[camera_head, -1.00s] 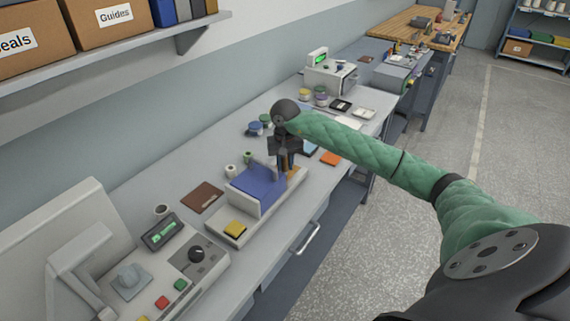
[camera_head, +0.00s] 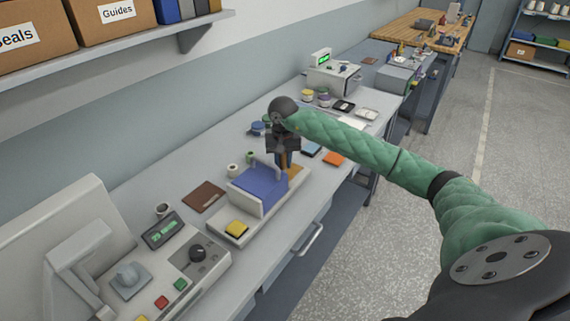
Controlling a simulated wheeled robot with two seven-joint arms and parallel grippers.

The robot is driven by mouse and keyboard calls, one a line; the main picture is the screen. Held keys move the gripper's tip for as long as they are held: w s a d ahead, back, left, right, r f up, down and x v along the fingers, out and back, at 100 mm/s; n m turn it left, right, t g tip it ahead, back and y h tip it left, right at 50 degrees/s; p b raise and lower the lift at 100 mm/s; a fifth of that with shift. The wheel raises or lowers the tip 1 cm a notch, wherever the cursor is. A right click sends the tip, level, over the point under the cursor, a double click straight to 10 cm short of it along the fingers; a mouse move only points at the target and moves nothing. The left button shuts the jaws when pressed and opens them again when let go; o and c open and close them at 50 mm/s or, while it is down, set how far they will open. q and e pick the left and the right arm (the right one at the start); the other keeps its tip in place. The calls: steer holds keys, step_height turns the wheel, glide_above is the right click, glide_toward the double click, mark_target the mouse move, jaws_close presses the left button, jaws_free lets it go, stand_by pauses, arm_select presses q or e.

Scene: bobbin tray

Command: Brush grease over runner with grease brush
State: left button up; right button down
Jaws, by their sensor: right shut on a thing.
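My right gripper (camera_head: 284,155) points down over the far end of a pale tray (camera_head: 226,237) on the bench. It is shut on a small thin thing, likely the grease brush, which is mostly hidden by the fingers. A blue block (camera_head: 262,182) with a pale upright plate at its near left side sits on the tray, just in front of the gripper. I cannot tell which part is the runner, or whether the brush touches anything. A yellow pad (camera_head: 237,229) lies at the tray's near end. My left gripper is not in view.
A brown flat pad (camera_head: 203,197) and small spools (camera_head: 233,170) lie left of the tray. A control panel (camera_head: 190,262) with a knob and buttons stands at the near left. The front bench edge is close to the tray's right.

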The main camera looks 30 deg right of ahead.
steer(key=shift+w, duration=0.1)
steer(key=shift+w+a+b, duration=0.2)
steer(key=shift+w+b, duration=0.1)
steer(key=shift+w, duration=0.15)
steer(key=shift+w+a+b, duration=0.2)
steer(key=shift+w+b, duration=0.1)
steer(key=shift+w, duration=0.15)
steer(key=shift+w+a+f+b, duration=0.1)
steer(key=shift+w+a+b, duration=0.25)
steer(key=shift+w+b, duration=0.35)
steer(key=shift+d, duration=0.1)
steer(key=shift+s+d, duration=0.25)
steer(key=shift+s, duration=0.5)
steer(key=shift+s+b, duration=0.15)
steer(key=shift+b, duration=0.15)
